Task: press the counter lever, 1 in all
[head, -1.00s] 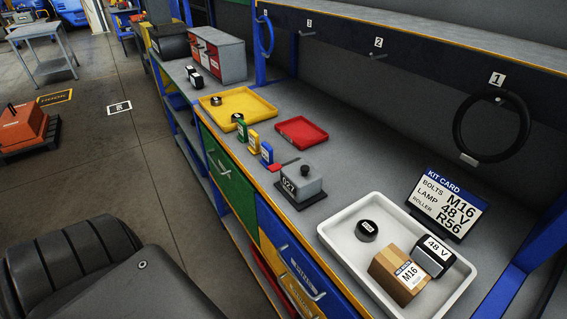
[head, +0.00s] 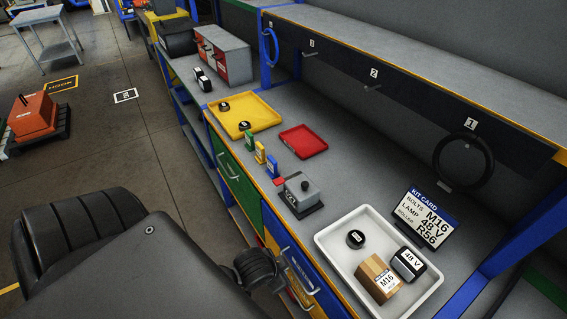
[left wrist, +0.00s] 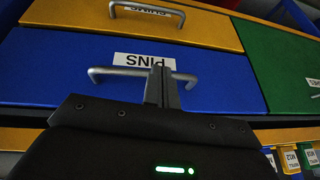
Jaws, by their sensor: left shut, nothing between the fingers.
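The counter (head: 299,192) is a small grey box with a black knob on top, on a dark base near the bench's front edge in the head view. Its number plate is too small to read surely. A small red tab (head: 279,181) sticks out at its left side; it looks like the lever. My left gripper (left wrist: 160,88) is shut and empty in the left wrist view, in front of the blue drawer (left wrist: 215,75) labelled PINS and close to its handle. It is below the bench top, apart from the counter. My right gripper is not in view.
A white tray (head: 327,247) with a boxed part, a 48 V block and a black roller lies right of the counter. Small green, yellow and blue blocks (head: 260,153) stand left of it, with red (head: 303,141) and yellow (head: 270,112) trays behind. Drawer handles protrude below.

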